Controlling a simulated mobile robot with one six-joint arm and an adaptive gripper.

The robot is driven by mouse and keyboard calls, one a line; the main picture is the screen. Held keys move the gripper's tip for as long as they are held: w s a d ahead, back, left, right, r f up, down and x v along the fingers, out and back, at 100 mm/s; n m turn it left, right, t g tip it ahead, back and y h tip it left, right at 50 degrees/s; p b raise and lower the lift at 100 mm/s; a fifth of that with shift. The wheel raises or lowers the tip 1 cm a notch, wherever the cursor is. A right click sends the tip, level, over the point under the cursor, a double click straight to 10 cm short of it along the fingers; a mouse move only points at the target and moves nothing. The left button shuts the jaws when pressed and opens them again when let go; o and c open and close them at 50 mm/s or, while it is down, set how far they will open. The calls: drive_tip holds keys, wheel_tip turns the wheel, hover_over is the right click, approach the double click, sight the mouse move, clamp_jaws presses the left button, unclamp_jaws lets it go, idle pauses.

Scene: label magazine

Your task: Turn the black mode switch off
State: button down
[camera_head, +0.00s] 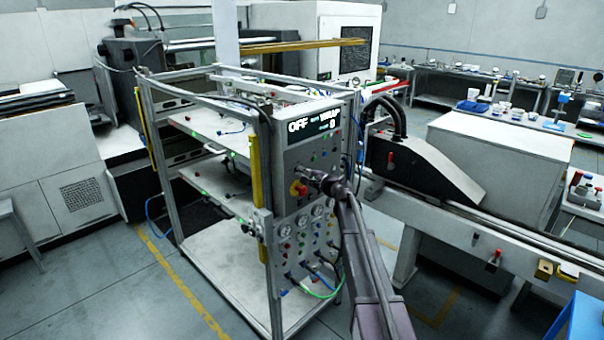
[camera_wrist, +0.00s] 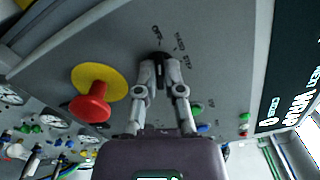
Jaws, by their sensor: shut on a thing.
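The black mode switch (camera_wrist: 160,56) is on the grey control panel (camera_wrist: 215,60), at the upper middle of the wrist view. Printed labels, one reading OFF, lie just beyond it. My gripper (camera_wrist: 161,68) is shut on the switch, its fingertips on either side. The fingers hide much of the switch, so I cannot tell where its pointer stands. In the head view my gripper (camera_head: 313,176) meets the panel's upper half and covers the switch.
A red emergency button on a yellow disc (camera_wrist: 92,103) sits close to the left of my fingers. Gauges (camera_head: 303,221), small coloured buttons and hose fittings fill the lower panel. A yellow post (camera_head: 256,170) stands left of the panel. A conveyor (camera_head: 470,222) runs at right.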

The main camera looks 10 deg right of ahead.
drive_tip(key=c, duration=0.8)
unclamp_jaws()
drive_tip(key=shift+o, duration=0.2)
drive_tip(key=v, duration=1.2)
